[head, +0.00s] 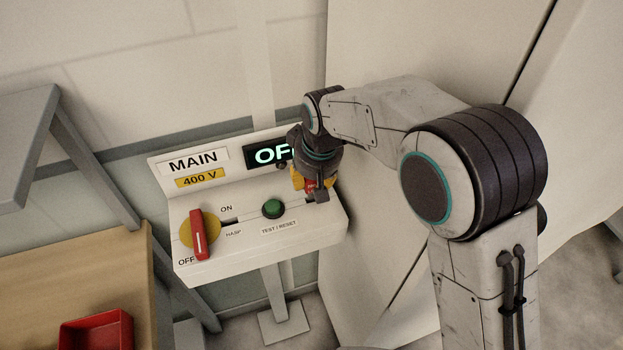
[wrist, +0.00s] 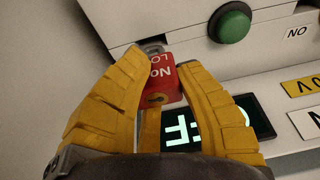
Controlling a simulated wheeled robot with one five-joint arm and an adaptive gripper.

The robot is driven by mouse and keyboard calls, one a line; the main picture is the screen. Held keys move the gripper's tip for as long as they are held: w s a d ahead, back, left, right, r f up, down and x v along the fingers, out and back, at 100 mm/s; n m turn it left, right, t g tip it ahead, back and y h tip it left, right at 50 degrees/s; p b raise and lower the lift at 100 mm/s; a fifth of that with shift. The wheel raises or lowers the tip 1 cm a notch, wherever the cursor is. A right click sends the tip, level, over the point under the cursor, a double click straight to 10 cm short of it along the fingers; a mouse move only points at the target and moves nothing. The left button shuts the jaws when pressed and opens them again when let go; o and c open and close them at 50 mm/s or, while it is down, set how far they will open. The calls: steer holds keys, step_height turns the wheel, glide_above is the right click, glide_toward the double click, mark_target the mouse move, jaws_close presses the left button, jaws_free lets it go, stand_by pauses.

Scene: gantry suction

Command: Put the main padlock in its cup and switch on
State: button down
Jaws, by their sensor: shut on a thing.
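My gripper (head: 313,188) is over the right end of the control box, with its yellow fingers closed around a red padlock (wrist: 161,80). The padlock's grey shackle points toward the box; whether it is clear of the box or hooked to it I cannot tell. In the head view only a little of the padlock (head: 311,184) shows. The main switch, a red handle (head: 199,238) on a yellow disc, stands near the OFF mark. The display (head: 262,154) reads OFF, its end hidden by my gripper. I cannot identify a cup for the padlock.
The box carries a MAIN plate (head: 194,161), a 400 V plate (head: 201,180) and a green TEST / RESET button (head: 272,208). A red open tray (head: 70,332) sits on a wooden bench (head: 60,275) at lower left. A pale wall panel (head: 390,45) stands close on the right.

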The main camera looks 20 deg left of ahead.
mark_target(311, 192)
steer(key=shift+f+b, duration=1.55)
steer(key=shift+f, duration=0.45)
steer(key=c, duration=0.9)
jaws_free()
steer(key=shift+r, duration=0.1)
steer(key=shift+o, duration=0.2)
steer(key=v, duration=1.2)
steer(key=shift+o, duration=0.6)
